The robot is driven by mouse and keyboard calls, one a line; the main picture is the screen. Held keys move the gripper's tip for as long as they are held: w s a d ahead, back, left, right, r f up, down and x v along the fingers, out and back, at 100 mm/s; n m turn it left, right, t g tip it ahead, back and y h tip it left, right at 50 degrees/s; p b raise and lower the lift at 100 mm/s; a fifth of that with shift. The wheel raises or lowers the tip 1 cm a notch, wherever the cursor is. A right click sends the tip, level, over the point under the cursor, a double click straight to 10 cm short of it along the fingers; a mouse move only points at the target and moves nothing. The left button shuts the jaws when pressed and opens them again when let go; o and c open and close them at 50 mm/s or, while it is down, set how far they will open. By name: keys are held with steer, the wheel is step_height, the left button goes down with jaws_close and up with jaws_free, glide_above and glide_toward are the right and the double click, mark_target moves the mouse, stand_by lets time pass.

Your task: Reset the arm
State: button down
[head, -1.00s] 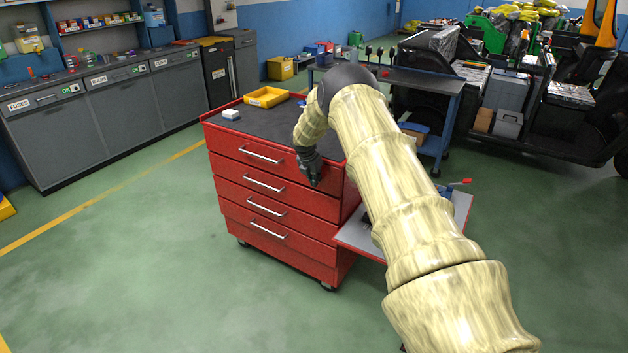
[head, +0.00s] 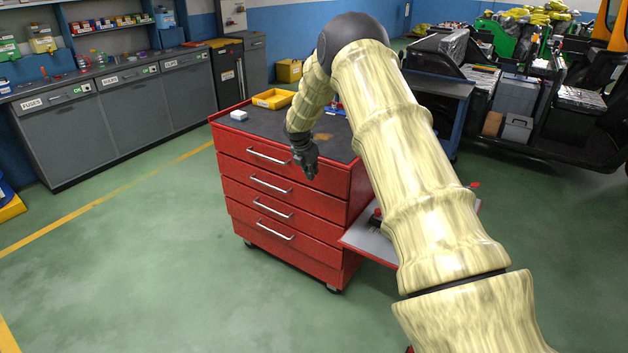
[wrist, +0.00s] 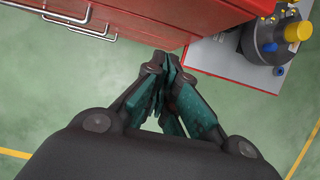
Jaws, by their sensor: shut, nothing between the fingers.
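My gripper (head: 308,165) hangs pointing down in front of the red tool cabinet (head: 262,203), near its top drawer. In the wrist view my gripper (wrist: 168,75) has its fingertips together, with nothing between them. The cabinet's red side and drawer handles (wrist: 75,22) show above the fingers in that view. My arm rises across the right half of the head view and bends down at the elbow. It hides part of the cabinet top and side shelf.
A grey side shelf (wrist: 215,62) holds a dark round device with a yellow knob (wrist: 297,32). Grey counters (head: 75,125) line the left wall. Green floor in front is clear.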

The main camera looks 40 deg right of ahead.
steer(key=shift+s+a+r, duration=0.1)
steer(key=shift+a+r, duration=0.1)
steer(key=shift+r, duration=0.4)
steer(key=s+a+f+m+y, duration=0.2)
steer(key=s+a+f+m, duration=0.3)
steer(key=s+a+f, duration=0.75)
steer(key=s+a+f+m+y, duration=0.2)
steer(key=s+a+f+m, duration=0.3)
steer(key=s+a+f, duration=0.7)
steer(key=s+a+f+m+g, duration=0.1)
steer(key=s+a+f+m, duration=0.3)
steer(key=s, duration=0.3)
steer(key=s+a+f+m, duration=0.25)
steer(key=s+a, duration=0.25)
steer(key=s, duration=0.3)
steer(key=s+a+r+m, duration=0.1)
steer(key=s+a+m, duration=0.1)
steer(key=s, duration=0.7)
steer(key=s+a+m, duration=0.2)
steer(key=s+m, duration=0.2)
steer(key=s, duration=0.5)
steer(key=shift+s+r+g, duration=0.2)
steer(key=shift+r+g, duration=0.1)
steer(key=shift+r, duration=0.1)
steer(key=shift+a, duration=0.1)
